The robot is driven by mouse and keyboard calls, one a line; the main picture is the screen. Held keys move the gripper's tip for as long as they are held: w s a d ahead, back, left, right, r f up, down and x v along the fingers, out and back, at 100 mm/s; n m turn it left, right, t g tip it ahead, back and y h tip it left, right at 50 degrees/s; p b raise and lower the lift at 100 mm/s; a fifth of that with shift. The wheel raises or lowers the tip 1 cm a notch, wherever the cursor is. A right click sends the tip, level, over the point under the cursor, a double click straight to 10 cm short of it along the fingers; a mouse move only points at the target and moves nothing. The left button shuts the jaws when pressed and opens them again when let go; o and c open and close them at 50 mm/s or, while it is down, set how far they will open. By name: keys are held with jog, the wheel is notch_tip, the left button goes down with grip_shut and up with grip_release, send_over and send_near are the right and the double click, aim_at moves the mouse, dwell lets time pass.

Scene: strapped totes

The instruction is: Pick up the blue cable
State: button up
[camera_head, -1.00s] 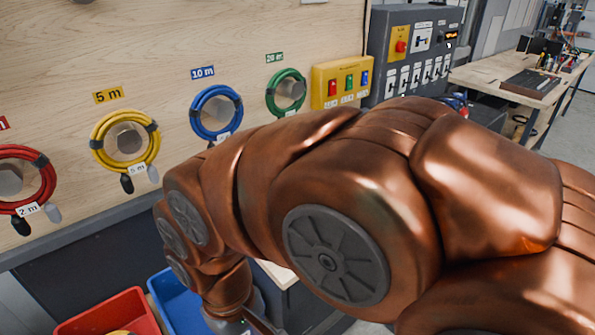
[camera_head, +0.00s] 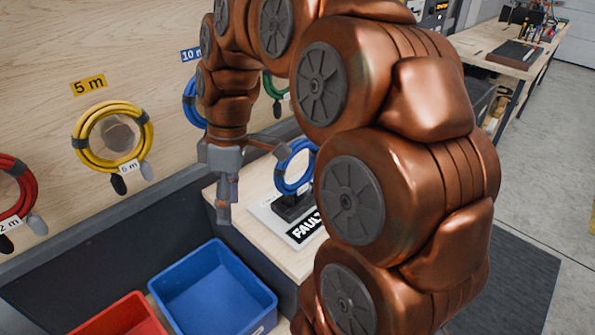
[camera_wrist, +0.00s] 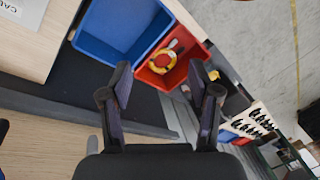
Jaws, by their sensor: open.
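Two blue cable coils show in the head view. One blue coil (camera_head: 190,104) hangs on the board below the 10 m label, mostly hidden by my arm. The other blue coil (camera_head: 281,180) stands upright on a small dark stand on a plate marked "FAULT…", partly behind my arm. My gripper (camera_head: 252,182) is open and empty, its fingers spread, in front of the board and left of the coil on the stand. In the wrist view, my gripper (camera_wrist: 161,73) has nothing between its fingers, and neither blue coil is clearly seen.
A yellow coil (camera_head: 81,143) and a red coil (camera_head: 28,183) hang to the left; a green coil is mostly hidden. A blue tray (camera_head: 168,288) and a red tray (camera_head: 128,318) sit below. The wrist view shows a yellow coil (camera_wrist: 153,66) in the red tray.

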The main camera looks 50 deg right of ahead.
jog(key=w+d+r+n+y, duration=0.1)
jog(key=w+d+r+n, duration=0.15)
jog(key=w+d, duration=0.4)
jog(key=n+t, duration=0.2)
jog(key=n, duration=0.3)
send_over(301, 141)
jog(key=a, duration=0.4)
jog(key=shift+a+r+y, duration=0.1)
jog(key=shift+y, duration=0.3)
jog(key=shift+n+t, duration=0.6)
jog(key=shift+n, duration=0.25)
jog(key=d, duration=0.2)
jog(key=s+d, duration=0.1)
jog(key=d, duration=0.4)
jog(key=shift+s+d+f, duration=0.1)
jog(key=shift+s+f, duration=0.2)
jog(key=shift+s, duration=0.05)
jog(key=shift+d+f+b, duration=0.1)
jog(key=shift+f+b, duration=0.05)
jog(key=shift+b, duration=0.2)
jog(key=shift+b+x, duration=0.75)
jog(key=shift+x, duration=0.35)
jog(key=shift+w+a+f+p, duration=0.15)
jog(key=shift+a+p, duration=0.15)
jog(key=shift+p, duration=0.05)
jog(key=shift+w+a+f+p, duration=0.35)
jog(key=shift+a+f+p, duration=0.3)
jog(key=shift+a+f, duration=0.15)
jog(key=shift+p+x, duration=0.4)
jog(key=shift+x, duration=0.8)
